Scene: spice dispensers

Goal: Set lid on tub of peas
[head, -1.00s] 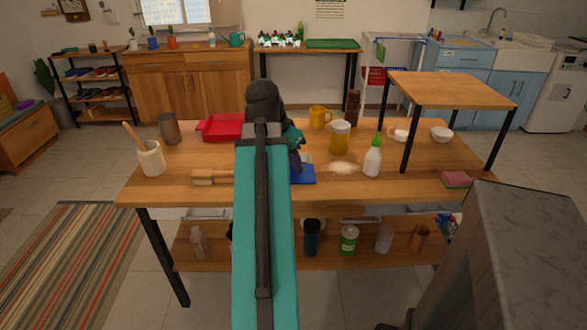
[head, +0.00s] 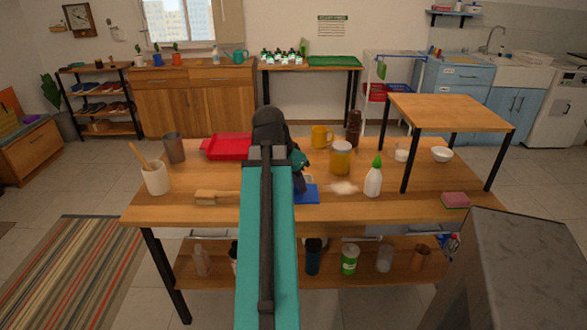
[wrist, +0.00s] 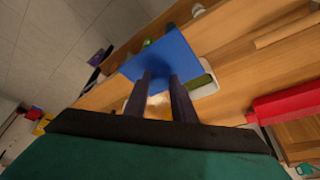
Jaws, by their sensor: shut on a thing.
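My gripper (wrist: 160,78) is shut on the near edge of a flat blue lid (wrist: 166,54) in the wrist view. The lid (head: 308,194) also shows in the head view, just right of my arm near the table's front. A pale tub with green contents (wrist: 207,88) shows partly from under the lid in the wrist view, to the right of my fingers. The lid overlaps the tub in that view and looks askew to it. I cannot tell whether they touch. In the head view my arm hides most of the tub and the fingertips.
A white bottle with a green cap (head: 373,178), a yellow jar (head: 341,160) and a yellow mug (head: 321,136) stand right of the lid. A pale spill (head: 343,188) lies beside it. A small raised table (head: 450,112) stands right.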

